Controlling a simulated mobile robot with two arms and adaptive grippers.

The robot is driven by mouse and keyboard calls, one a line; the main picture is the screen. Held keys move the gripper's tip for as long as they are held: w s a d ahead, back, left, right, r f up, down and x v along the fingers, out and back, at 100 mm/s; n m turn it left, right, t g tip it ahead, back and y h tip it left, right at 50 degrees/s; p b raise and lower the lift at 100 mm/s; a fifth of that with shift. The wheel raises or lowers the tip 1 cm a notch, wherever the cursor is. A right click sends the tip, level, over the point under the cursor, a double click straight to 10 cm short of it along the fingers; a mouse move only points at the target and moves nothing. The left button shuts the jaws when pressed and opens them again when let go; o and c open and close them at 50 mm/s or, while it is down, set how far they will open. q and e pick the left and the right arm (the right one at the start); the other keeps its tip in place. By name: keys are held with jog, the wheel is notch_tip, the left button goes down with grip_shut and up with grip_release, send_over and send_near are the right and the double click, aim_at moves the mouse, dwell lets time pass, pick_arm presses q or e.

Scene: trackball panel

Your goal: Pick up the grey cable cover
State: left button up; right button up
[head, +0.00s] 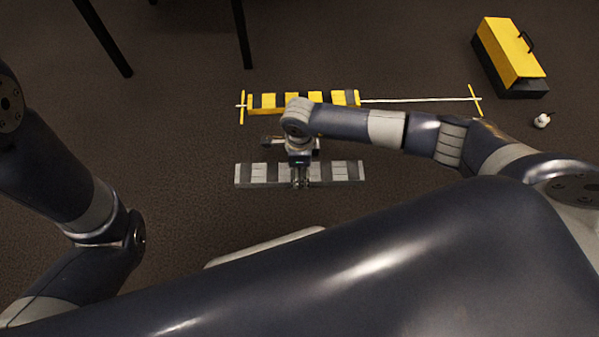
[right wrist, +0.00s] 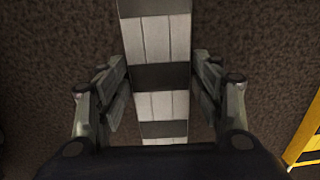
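The grey cable cover (head: 342,172) is a long low strip with light and dark grey bands. It lies on the dark carpet near the middle of the head view. In the right wrist view the cover (right wrist: 160,75) runs from top to bottom between the fingers. My right gripper (head: 300,185) is over the middle of the strip and hides part of it. Its fingers (right wrist: 160,82) are open, one on each side of the cover, with a gap visible on both sides. My left gripper is out of view; only the left arm shows.
A yellow and grey cable cover (head: 303,103) lies behind the grey one, with a white cable (head: 420,100) running right to a yellow strip (head: 475,100). A yellow and black toolbox (head: 510,55) and a small white object (head: 542,120) are at right. Dark legs (head: 243,35) stand at the back.

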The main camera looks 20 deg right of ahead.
jog(key=c, duration=0.6)
jog(key=shift+r, duration=0.15)
